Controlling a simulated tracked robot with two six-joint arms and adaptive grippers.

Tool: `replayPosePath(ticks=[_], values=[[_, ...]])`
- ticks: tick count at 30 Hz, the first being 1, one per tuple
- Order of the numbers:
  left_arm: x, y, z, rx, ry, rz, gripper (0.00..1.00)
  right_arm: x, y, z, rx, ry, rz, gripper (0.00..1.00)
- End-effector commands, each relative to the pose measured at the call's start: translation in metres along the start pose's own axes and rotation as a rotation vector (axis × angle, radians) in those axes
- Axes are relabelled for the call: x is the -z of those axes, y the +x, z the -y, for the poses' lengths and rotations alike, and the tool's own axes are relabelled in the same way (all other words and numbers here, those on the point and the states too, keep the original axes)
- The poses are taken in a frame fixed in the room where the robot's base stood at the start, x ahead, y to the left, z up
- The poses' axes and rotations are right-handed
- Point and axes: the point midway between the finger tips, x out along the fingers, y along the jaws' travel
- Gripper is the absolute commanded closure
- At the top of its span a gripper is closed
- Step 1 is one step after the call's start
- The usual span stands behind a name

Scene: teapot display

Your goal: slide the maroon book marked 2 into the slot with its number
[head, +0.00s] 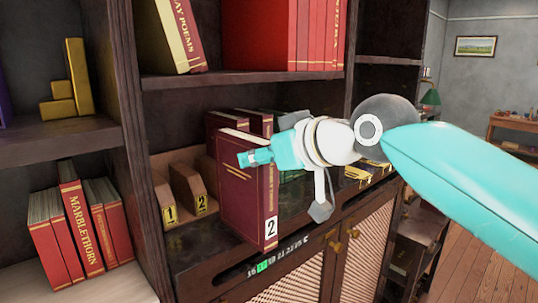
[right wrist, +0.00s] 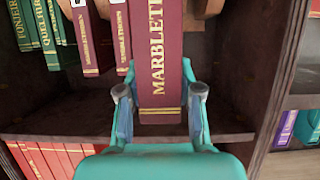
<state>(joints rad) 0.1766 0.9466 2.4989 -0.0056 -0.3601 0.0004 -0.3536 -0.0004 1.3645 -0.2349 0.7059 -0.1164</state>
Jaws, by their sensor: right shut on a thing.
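The maroon book marked 2 (head: 240,205) is upright at the front of the middle shelf, its white number label low on the spine. In the right wrist view its gold-lettered spine (right wrist: 158,45) faces the camera. My right gripper (right wrist: 161,95) is shut on this book, one finger on each side of the spine; it also shows in the head view (head: 285,183). Wooden dividers labelled 1 (head: 165,205) and 2 (head: 190,190) stand left of the book. The book's lower edge appears near the shelf's front edge; contact is unclear. My left gripper is out of view.
Other maroon books (head: 258,123) stand behind the held book. A dark cabinet upright (head: 130,100) is at left, with more red books (head: 75,235) beyond it. Brass objects (head: 358,173) lie to the right.

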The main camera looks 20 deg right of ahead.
Motion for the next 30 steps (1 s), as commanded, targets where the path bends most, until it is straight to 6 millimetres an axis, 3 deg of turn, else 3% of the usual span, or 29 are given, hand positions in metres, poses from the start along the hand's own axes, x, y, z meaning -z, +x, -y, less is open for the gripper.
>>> replayPosePath(ticks=[12, 30], values=[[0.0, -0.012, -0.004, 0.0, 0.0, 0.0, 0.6, 0.013, 0.023, -0.002, -0.005, 0.002, -0.007, 1.0], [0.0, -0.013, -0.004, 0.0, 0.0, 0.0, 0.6, 0.014, 0.025, -0.003, -0.006, 0.002, -0.009, 1.0]])
